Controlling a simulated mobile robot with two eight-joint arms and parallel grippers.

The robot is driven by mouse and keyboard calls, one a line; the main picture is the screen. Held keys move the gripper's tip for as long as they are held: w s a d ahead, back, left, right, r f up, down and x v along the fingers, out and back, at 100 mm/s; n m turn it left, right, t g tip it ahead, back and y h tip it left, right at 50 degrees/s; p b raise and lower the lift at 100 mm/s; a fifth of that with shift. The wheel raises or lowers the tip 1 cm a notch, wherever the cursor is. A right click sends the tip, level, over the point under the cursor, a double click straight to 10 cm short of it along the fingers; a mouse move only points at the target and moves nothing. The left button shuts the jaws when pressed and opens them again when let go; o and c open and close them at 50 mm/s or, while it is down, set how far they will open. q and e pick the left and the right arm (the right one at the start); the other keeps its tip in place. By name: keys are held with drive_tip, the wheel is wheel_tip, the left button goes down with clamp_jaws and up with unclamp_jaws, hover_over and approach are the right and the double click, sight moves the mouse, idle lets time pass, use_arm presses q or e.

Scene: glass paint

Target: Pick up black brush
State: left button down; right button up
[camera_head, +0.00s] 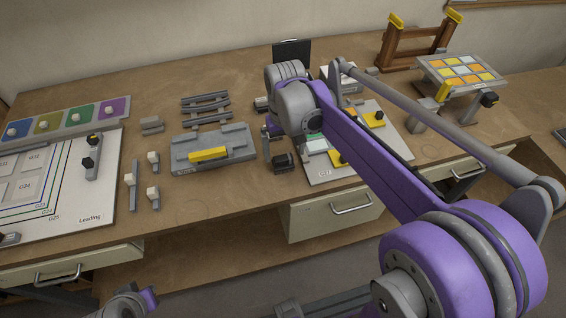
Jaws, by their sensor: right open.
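My right gripper (274,146) hangs below its grey wrist at the middle of the table and is open. Its fingers are small and partly hidden by the wrist. A dark block-shaped piece (283,162) shows right beside the fingers; I cannot tell whether it is the black brush or touches the gripper. Several similar brushes with white heads (131,180) stand or lie to the right of that sheet. My left gripper is not clearly seen; only part of that arm shows at the bottom left.
A grey tray with a yellow bar (238,137) sits left of my right gripper. A palette of four coloured squares (62,125) is at the back left. My purple right arm hides part of a white panel (388,125). A wooden stand (385,50) is at the back right.

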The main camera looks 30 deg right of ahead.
sight(284, 159)
drive_tip(key=shift+a+f, duration=0.1)
drive_tip(key=shift+f, duration=1.85)
drive_tip(key=c, duration=1.4)
